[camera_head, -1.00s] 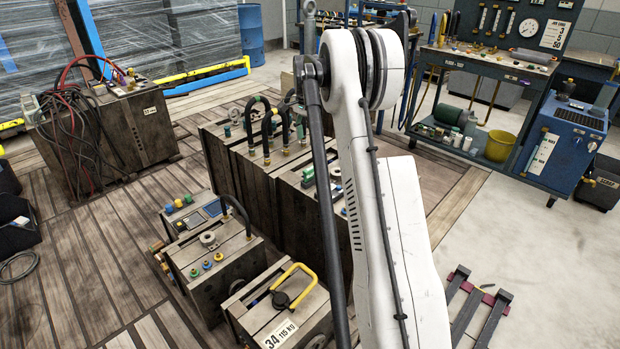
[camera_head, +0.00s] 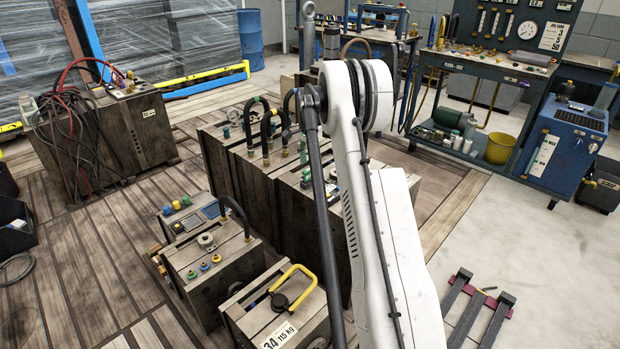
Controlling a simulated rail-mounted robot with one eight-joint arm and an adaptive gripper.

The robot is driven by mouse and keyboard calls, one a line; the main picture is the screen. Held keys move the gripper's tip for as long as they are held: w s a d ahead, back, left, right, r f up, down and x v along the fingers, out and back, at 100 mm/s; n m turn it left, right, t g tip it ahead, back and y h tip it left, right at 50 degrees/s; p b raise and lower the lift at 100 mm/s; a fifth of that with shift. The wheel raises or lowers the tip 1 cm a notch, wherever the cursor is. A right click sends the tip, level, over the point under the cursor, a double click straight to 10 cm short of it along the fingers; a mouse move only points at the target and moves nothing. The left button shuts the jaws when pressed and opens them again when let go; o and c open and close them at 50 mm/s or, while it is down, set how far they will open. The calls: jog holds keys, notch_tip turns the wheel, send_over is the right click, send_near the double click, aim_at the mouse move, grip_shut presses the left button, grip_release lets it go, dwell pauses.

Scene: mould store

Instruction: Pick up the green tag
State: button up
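I cannot pick out a green tag for sure. Small green parts show on the dark wooden-looking mould blocks (camera_head: 243,175) in the middle, among them an upright green fitting (camera_head: 303,150) beside my arm. My gripper is not in view.
A lower block with a yellow handle (camera_head: 303,270) stands at the front. A block draped with cables (camera_head: 150,135) is at left. A blue workbench (camera_head: 480,65) and a blue machine (camera_head: 567,140) stand at right. A dark rack (camera_head: 480,310) lies on otherwise clear floor.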

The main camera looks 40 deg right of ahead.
aim_at(310, 168)
notch_tip(310, 168, down, 5)
jog(key=shift+d+r+b, duration=0.15)
jog(key=shift+r+b, duration=0.05)
jog(key=shift+b, duration=0.55)
jog(key=shift+c, duration=0.5)
grip_shut()
